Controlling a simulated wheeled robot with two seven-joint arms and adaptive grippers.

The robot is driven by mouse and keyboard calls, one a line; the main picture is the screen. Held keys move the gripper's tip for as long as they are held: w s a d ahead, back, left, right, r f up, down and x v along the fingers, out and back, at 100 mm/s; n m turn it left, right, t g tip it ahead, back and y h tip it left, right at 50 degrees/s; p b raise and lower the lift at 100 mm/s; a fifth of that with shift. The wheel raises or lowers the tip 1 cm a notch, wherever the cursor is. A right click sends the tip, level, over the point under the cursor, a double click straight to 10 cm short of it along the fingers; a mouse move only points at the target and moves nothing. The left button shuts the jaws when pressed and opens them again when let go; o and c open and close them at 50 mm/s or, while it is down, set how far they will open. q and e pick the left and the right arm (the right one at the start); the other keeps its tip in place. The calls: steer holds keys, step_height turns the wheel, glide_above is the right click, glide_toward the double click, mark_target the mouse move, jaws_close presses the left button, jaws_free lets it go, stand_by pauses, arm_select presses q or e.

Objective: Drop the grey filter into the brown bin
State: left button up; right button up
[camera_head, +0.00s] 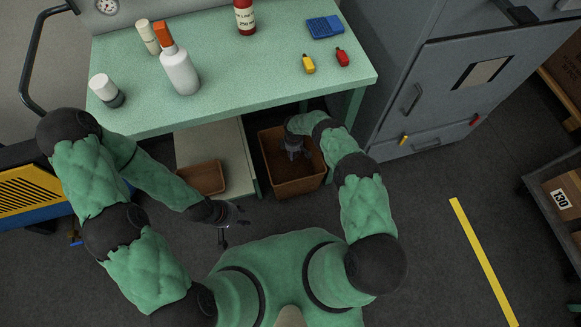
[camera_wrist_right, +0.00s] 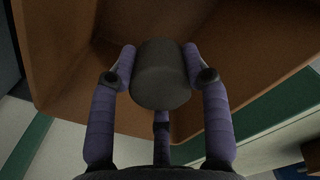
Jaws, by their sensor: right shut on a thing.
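The brown bin (camera_head: 296,188) stands on the floor under the right end of the green table. My right gripper (camera_head: 293,152) reaches down over the bin's opening. In the right wrist view my right gripper (camera_wrist_right: 160,78) is shut on the grey filter (camera_wrist_right: 160,75), a dark cylinder held between its fingers, with the brown bin walls (camera_wrist_right: 55,45) behind it. The filter cannot be made out clearly in the head view. My left gripper (camera_head: 233,218) hangs over the floor left of centre, its fingers apart and empty.
A green table (camera_head: 240,85) holds a white spray bottle (camera_head: 179,72), a red bottle (camera_head: 245,18), a blue box (camera_head: 325,27) and small yellow and red items. A shallow brown tray (camera_head: 203,178) sits left of the bin. A grey cabinet (camera_head: 440,90) stands right.

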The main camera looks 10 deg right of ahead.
steer(key=o, duration=1.4)
